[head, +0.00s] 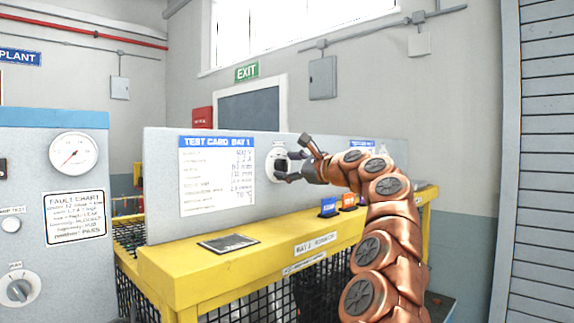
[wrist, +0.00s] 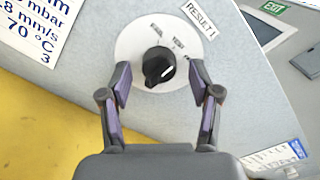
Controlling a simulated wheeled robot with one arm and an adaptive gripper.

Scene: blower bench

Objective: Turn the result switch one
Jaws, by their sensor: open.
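The result switch one is a black rotary knob (wrist: 158,67) on a round white plate (wrist: 128,44) labelled RESULT 1 in the wrist view. A white pointer line on the knob points up and to the right. In the head view, its white plate (head: 277,158) shows on the grey panel, partly hidden by my gripper. My gripper (wrist: 160,85) is open, with one finger on each side of the knob's lower part. I cannot tell whether the fingers touch the knob.
The grey panel (head: 160,215) stands on a yellow bench (head: 210,275). A test card (head: 216,175) is left of the switch. A dark flat plate (head: 228,243) lies on the bench. A blue block (head: 328,207) and an orange block (head: 349,202) stand near my arm.

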